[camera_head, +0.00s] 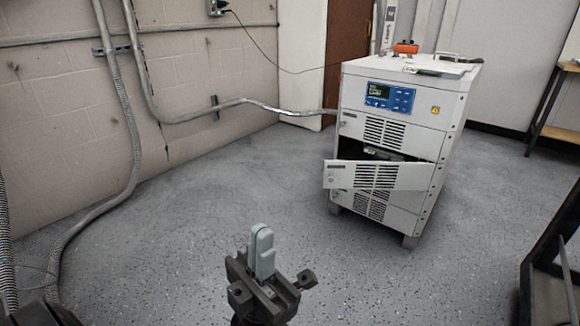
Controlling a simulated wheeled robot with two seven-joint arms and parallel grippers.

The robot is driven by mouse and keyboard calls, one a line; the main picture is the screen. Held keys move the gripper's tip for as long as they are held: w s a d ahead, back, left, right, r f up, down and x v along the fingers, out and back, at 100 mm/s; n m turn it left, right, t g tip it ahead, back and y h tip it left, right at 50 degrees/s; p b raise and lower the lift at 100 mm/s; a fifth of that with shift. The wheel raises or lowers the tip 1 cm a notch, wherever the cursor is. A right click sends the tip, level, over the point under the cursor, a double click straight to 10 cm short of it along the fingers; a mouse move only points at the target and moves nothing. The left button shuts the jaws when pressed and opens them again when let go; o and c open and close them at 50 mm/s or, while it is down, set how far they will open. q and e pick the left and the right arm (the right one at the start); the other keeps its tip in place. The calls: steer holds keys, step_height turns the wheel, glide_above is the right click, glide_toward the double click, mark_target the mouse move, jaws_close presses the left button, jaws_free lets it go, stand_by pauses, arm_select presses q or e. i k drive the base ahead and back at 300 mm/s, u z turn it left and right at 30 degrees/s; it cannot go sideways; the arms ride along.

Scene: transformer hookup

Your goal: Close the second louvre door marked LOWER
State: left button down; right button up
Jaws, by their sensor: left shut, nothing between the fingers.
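A white transformer cabinet (437,142) stands on the floor right of centre. A louvre door (345,175) on its front is ajar, standing out past the cabinet's left edge. A dark opening shows above this door. Another louvred panel (355,127) above the opening sits flush, and more louvre slots show below the open door. The lettering on the doors is too small to read. My left gripper (262,250) is at the bottom centre, shut and empty, in front of the cabinet and well apart from it. My right gripper is not in view.
A blue display panel (390,97) is on the cabinet front. An orange item (406,49) lies on top. Conduit (130,130) runs along the left wall. A dark frame (545,285) stands at the lower right. The grey floor (200,210) between is clear.

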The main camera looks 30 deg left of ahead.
mark_target(355, 175)
steer(key=u, duration=1.6)
steer(key=i, duration=1.05)
steer(key=z, duration=2.55)
